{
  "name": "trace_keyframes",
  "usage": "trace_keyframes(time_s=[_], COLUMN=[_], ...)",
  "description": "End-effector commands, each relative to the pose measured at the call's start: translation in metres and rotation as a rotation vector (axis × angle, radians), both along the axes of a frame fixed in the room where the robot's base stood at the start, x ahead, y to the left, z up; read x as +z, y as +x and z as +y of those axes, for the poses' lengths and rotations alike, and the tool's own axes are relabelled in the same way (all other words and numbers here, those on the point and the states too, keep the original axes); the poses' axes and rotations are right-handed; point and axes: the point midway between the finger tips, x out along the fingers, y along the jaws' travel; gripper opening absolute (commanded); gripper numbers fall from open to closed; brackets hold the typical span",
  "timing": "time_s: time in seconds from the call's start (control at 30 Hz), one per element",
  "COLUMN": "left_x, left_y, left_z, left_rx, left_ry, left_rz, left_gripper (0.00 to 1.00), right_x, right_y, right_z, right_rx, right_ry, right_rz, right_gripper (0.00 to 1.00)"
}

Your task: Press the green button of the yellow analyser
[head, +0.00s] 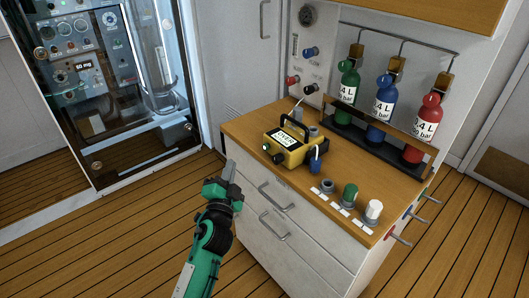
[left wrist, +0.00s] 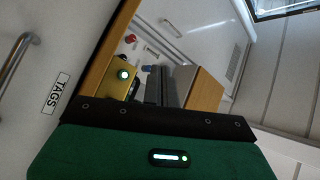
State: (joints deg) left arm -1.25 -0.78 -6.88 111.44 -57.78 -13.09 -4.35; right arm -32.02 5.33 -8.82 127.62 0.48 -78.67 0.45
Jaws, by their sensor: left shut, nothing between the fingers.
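The yellow analyser (head: 292,154) sits on the wooden top of the white cabinet, near its left front edge. It has a black handle, a label plate and a black knob. A small lit green button (head: 265,147) is on its front face, left of the knob. In the left wrist view the yellow analyser (left wrist: 113,86) is partly visible beyond my gripper, with the lit button (left wrist: 123,73) in view. My left gripper (head: 230,168) is shut and empty, in front of the cabinet and lower left of the analyser, apart from it. My right gripper is not in view.
A blue-capped item (head: 315,163) stands right of the analyser. Green (head: 349,194) and white (head: 373,211) caps stand near the front edge. Green, blue and red bottles stand in a wooden rack behind. Drawer handles (head: 272,197) project from the cabinet front. Floor is clear on the left.

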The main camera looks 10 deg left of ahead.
Motion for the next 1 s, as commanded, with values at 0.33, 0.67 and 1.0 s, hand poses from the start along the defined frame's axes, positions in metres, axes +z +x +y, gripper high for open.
trace_keyframes(time_s=[0.33, 0.67, 1.0], left_x=[0.003, 0.002, 0.001], left_y=[0.0, 0.019, 0.055], left_z=[0.0, -0.016, -0.045], left_rx=[0.002, 0.001, 0.001], left_ry=[0.003, 0.002, 0.0], left_rz=[-0.006, -0.007, -0.006], left_gripper=[0.0, 0.0, 0.0], right_x=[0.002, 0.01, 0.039], right_y=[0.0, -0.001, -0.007], right_z=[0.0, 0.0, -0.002], right_rx=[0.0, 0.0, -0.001], right_ry=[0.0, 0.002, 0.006], right_rz=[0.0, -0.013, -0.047], right_gripper=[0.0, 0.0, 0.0])
